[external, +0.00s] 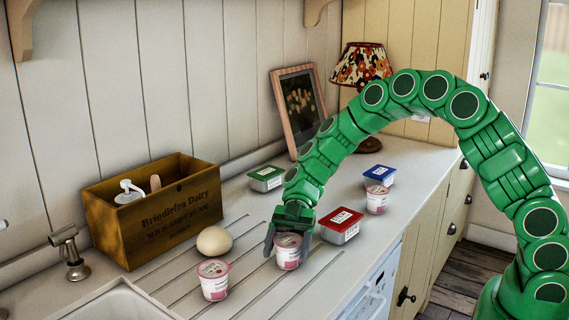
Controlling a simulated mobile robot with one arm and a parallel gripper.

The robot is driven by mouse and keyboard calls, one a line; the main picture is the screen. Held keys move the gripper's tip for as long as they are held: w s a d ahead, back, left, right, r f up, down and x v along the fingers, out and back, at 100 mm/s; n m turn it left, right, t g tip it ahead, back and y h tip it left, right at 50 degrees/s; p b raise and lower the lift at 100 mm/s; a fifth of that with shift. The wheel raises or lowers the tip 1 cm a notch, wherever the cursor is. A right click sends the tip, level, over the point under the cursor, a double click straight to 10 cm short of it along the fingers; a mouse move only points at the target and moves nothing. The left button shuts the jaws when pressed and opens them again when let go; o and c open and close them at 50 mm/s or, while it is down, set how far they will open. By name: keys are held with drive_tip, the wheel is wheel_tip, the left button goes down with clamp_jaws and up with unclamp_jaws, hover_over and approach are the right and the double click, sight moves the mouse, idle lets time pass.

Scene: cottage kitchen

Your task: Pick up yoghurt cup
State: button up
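Three white yoghurt cups with pink lids and labels stand on the counter in the external view. One yoghurt cup (288,254) is directly under my gripper (290,240), another (213,281) is nearer the front left, and the third (376,201) is further back to the right. My gripper points down, its grey fingers spread to either side of the middle cup. The fingers look open, with a little room beside the cup. My gripper's palm hides part of the space above the lid.
A red-lidded tub (341,226) stands close right of my gripper. An egg (214,241) lies to the left, before a wooden crate (150,212). Green (266,179) and blue (379,176) tubs, a picture frame (287,128) and a lamp (361,66) stand behind. The sink (112,301) is front left.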

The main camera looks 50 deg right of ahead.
drive_tip(key=c, duration=0.7)
